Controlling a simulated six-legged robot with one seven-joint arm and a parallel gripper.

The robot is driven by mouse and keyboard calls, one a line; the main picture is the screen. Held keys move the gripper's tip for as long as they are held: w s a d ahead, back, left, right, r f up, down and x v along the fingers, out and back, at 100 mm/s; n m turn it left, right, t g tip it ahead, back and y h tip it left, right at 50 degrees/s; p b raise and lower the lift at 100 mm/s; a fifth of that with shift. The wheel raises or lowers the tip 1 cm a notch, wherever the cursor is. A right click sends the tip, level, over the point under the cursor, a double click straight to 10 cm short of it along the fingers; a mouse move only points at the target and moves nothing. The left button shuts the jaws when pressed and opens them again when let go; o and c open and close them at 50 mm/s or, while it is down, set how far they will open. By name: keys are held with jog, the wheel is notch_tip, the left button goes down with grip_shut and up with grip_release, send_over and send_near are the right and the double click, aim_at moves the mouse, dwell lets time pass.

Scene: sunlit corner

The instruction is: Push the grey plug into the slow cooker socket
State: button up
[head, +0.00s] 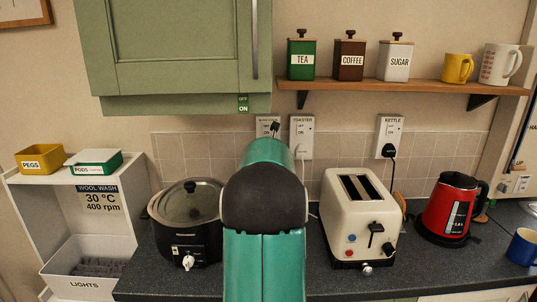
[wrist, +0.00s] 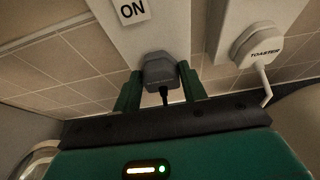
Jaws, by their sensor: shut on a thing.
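The grey plug (wrist: 161,72) is between the two green fingers of my gripper (wrist: 160,88) in the wrist view, with its dark cable hanging toward me. My gripper is shut on it. A pale socket plate (wrist: 148,30) is directly behind the plug; I cannot tell whether the plug touches it or is in it. In the head view the leftmost socket plate (head: 263,122) shows above my arm, its label too small to read surely. A small dark shape shows in front of it; my arm hides most of my gripper there. The slow cooker (head: 185,225) stands on the worktop at left.
A white toaster plug (wrist: 262,45) is close to the right of my gripper, in the toaster socket (head: 301,130). The kettle socket (head: 390,128) holds a black plug. The toaster (head: 358,215) and red kettle (head: 448,208) stand right. A green cabinet (head: 170,45) overhangs above.

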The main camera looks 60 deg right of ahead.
jog(key=shift+w+d, duration=0.25)
jog(key=shift+d, duration=0.25)
jog(key=o, duration=1.4)
jog(key=shift+c, duration=0.2)
jog(key=v, duration=1.3)
jog(key=shift+s+a+r, duration=0.15)
jog(key=shift+s+a, duration=0.05)
jog(key=shift+a, duration=0.1)
